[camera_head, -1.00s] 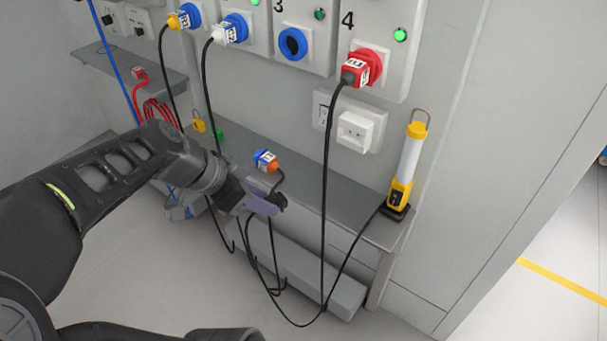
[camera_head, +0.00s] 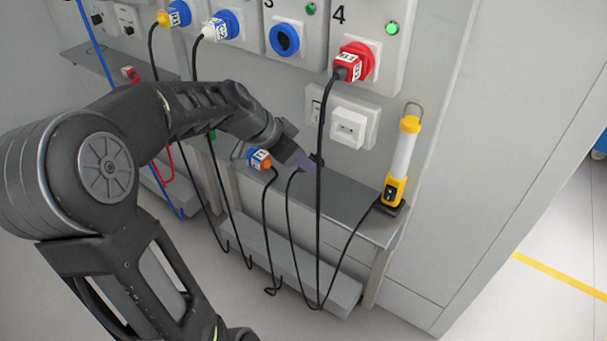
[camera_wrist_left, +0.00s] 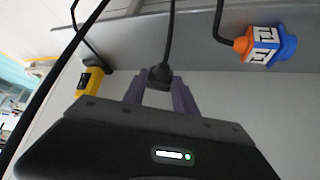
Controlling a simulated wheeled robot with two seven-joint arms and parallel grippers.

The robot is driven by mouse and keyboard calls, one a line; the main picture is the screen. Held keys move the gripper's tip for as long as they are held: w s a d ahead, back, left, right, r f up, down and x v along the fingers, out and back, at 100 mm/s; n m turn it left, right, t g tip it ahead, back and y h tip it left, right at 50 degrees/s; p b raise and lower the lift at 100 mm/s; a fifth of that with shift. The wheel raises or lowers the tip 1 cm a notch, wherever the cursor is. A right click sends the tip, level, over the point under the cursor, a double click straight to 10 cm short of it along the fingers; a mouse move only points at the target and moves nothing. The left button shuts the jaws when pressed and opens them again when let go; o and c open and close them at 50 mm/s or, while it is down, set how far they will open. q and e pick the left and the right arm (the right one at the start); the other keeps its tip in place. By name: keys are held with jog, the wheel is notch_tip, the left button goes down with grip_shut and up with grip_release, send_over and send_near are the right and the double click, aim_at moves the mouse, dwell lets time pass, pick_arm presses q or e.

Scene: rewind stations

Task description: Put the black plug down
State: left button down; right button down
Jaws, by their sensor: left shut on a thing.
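The black plug (camera_head: 316,160) is at the tips of my left gripper (camera_head: 303,162), above the grey shelf (camera_head: 345,205) below socket 4. In the left wrist view the black plug (camera_wrist_left: 160,75) sits between the two purple-grey fingers of the gripper (camera_wrist_left: 160,88), which are shut on it. Its cord runs away from the fingers. In the head view this cord hangs over the shelf's front edge in a loop that seems to lead to the yellow lamp (camera_head: 400,165). I cannot tell whether the plug touches the shelf. My right gripper is not in view.
A blue-and-orange plug (camera_head: 260,160) stands on the shelf left of my gripper. A red plug (camera_head: 350,65) is in socket 4, its black cable hanging in front of the shelf. A white socket box (camera_head: 345,125) is behind. The shelf between gripper and lamp looks clear.

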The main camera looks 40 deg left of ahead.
pick_arm(q)
notch_tip(320, 180, down, 5)
jog(key=shift+w+b, duration=0.1)
jog(key=shift+b, duration=0.75)
jog(key=shift+w, duration=0.1)
jog(key=shift+f, duration=0.15)
jog(key=c, duration=1)
grip_release()
